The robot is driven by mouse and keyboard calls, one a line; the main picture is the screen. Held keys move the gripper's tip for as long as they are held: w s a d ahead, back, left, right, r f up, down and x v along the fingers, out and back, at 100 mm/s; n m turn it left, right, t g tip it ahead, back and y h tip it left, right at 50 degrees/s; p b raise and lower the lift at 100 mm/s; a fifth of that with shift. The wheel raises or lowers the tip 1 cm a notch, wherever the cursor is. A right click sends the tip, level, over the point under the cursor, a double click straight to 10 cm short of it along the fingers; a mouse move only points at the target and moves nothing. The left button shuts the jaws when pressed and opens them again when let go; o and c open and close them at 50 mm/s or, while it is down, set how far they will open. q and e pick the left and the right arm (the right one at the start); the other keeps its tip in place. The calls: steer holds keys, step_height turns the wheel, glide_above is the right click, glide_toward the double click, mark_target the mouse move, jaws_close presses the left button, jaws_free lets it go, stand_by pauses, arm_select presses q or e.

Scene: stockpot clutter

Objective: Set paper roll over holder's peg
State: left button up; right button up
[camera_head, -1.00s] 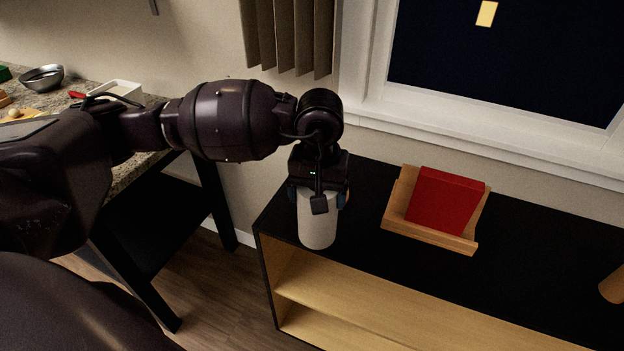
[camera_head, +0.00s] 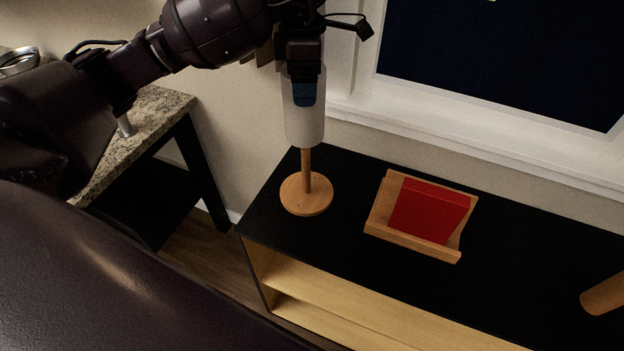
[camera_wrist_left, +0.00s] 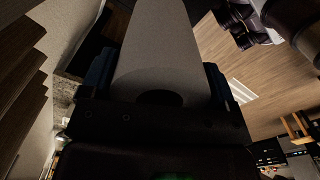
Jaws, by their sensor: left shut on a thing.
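My left gripper (camera_head: 304,92) is shut on the white paper roll (camera_head: 305,125), which hangs upright. In the left wrist view the blue-padded fingers of the left gripper (camera_wrist_left: 158,80) sit on both sides of the roll (camera_wrist_left: 165,45), and a dark round hole shows in its near end. The wooden holder (camera_head: 307,197) stands on the black cabinet top near its left end. Its peg rises to the roll's lower end. The peg's top is hidden, so I cannot tell whether it is inside the roll or behind it. I cannot make out my right gripper.
A wooden stand (camera_head: 384,205) with a red block (camera_head: 428,210) is right of the holder on the black cabinet (camera_head: 510,255). A wooden cylinder (camera_head: 603,294) lies at the far right. A window and wall are behind. A granite counter (camera_head: 150,125) is at left.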

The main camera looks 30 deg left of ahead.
mark_target(307, 153)
arm_select(q)
steer(key=shift+n, duration=0.5)
steer(key=f, duration=1.5)
steer(key=shift+w+a, duration=0.15)
steer(key=shift+w, duration=0.15)
steer(key=shift+f, duration=0.25)
step_height(307, 153, down, 4)
steer(key=shift+r, duration=0.1)
steer(key=shift+f, duration=0.3)
steer(key=o, duration=0.9)
steer(key=shift+o, duration=0.8)
steer(key=shift+r, duration=0.45)
step_height(307, 153, up, 10)
steer(key=shift+r, duration=0.8)
arm_select(e)
steer(key=shift+d+f, duration=0.1)
steer(key=shift+f, duration=0.1)
